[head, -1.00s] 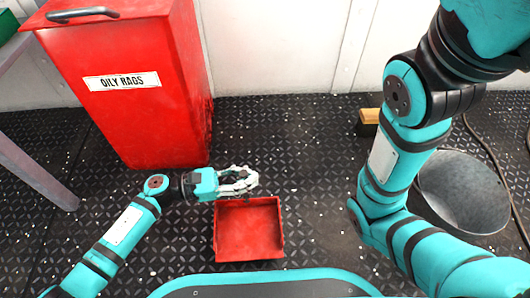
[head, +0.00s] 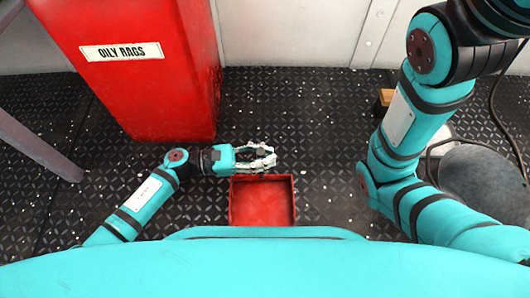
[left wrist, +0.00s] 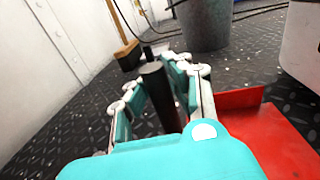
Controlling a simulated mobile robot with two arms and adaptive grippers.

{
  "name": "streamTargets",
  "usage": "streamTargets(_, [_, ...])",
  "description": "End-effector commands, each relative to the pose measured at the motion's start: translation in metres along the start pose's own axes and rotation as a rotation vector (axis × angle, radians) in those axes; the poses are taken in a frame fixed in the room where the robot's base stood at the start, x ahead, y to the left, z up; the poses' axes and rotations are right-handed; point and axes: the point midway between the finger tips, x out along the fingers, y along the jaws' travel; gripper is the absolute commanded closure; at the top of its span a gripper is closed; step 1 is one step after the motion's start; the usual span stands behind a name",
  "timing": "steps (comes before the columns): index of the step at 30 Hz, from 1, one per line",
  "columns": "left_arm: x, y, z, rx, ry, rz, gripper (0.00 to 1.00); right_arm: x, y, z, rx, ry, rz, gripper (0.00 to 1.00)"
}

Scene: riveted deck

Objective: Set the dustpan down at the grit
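The red dustpan (head: 262,222) shows at the lower middle of the head view, its tray open upward, just beyond my teal front. My left gripper (head: 268,157) is at its far edge. In the left wrist view its fingers (left wrist: 158,95) lie on both sides of a dark upright handle (left wrist: 158,88) and look closed on it; the red pan (left wrist: 270,140) shows at the right. I cannot tell whether the pan touches the floor. Pale specks of grit (head: 312,160) are scattered over the dark deck. My right arm shows; its gripper is out of view.
A red bin (head: 150,95) marked OILY RAGS stands at the left. A grey bucket (head: 480,178), partly behind my right arm, stands at the right near a dark cable. A wooden broom head (head: 386,98) is near the white wall. The deck between bin and broom is clear.

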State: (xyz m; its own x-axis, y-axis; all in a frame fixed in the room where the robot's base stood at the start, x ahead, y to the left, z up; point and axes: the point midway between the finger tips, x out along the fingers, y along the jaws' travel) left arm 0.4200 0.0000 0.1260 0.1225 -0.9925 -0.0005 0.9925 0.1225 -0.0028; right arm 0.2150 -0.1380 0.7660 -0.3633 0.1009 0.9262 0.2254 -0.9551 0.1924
Motion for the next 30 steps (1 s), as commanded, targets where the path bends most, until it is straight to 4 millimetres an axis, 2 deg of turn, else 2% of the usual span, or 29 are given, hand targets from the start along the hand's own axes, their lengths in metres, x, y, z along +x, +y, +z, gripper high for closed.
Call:
streamTargets(1, [0.0, 0.0, 0.0, 0.0, 0.0, 0.0, 0.77, 0.0, 0.0, 0.0, 0.0, 0.001, 0.0, 0.6])
streamTargets(3, [0.0, 0.0, 0.0, 0.0, 0.0, 0.0, 0.69, 0.0, 0.0, 0.0, 0.0, 0.001, 0.001, 0.6])
streamTargets(12, [0.0, 0.0, 0.003, 0.002, 0.0, -0.001, 0.69, 0.0, 0.0, -0.001, 0.0, 0.001, 0.002, 0.6])
streamTargets(14, [-0.005, 0.0, 0.003, -0.001, 0.002, 0.001, 0.69, 0.003, 0.001, 0.001, 0.0, 0.001, 0.002, 0.6])
streamTargets(17, [-0.02, 0.0, 0.004, -0.003, 0.003, 0.002, 0.69, 0.01, 0.003, 0.003, 0.0, 0.0, 0.002, 0.6])
streamTargets(27, [-0.091, 0.0, 0.005, -0.001, 0.002, 0.002, 0.69, 0.033, 0.007, 0.012, 0.0, 0.0, 0.003, 0.6])
streamTargets(30, [-0.106, 0.0, 0.004, -0.001, 0.001, 0.001, 0.69, 0.036, 0.008, 0.013, 0.0, 0.0, 0.003, 0.6])
